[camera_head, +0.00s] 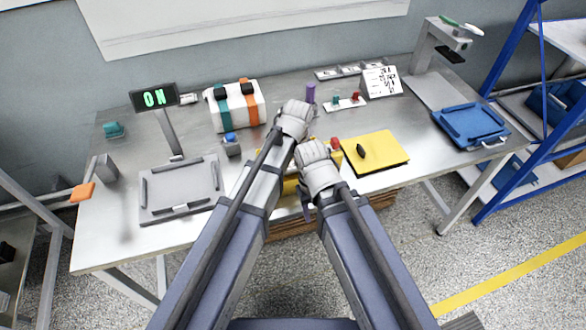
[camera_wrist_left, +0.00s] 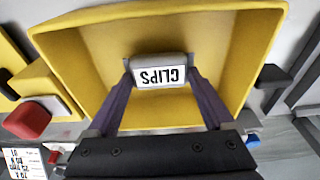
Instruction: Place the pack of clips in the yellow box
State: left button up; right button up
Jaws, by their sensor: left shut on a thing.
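The pack of clips (camera_wrist_left: 160,74) is a small grey-white block with an upside-down "CLIPS" label in the left wrist view. The purple fingers of my left gripper (camera_wrist_left: 163,85) are shut on its two sides. Behind it is the open inside of the yellow box (camera_wrist_left: 85,50); I cannot tell how far the pack is above the box floor. In the head view my arms hide most of the box (camera_head: 290,186), and the pack is hidden.
A red button (camera_head: 335,143) and a blue button (camera_head: 230,137) flank the box. A striped case (camera_head: 237,106) stands behind. A blue tray (camera_head: 470,122) lies far right.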

pick_arm(q)
jog(key=shift+f, duration=0.7)
pick_arm(e)
jog(key=shift+f, duration=0.7)
pick_arm(q)
jog(key=shift+b, duration=0.3)
jog(key=shift+f, duration=0.2)
jog(key=o, duration=1.1)
jog(key=shift+r, duration=0.1)
pick_arm(e)
jog(key=shift+f, duration=0.15)
pick_arm(q)
jog(key=shift+r, duration=0.15)
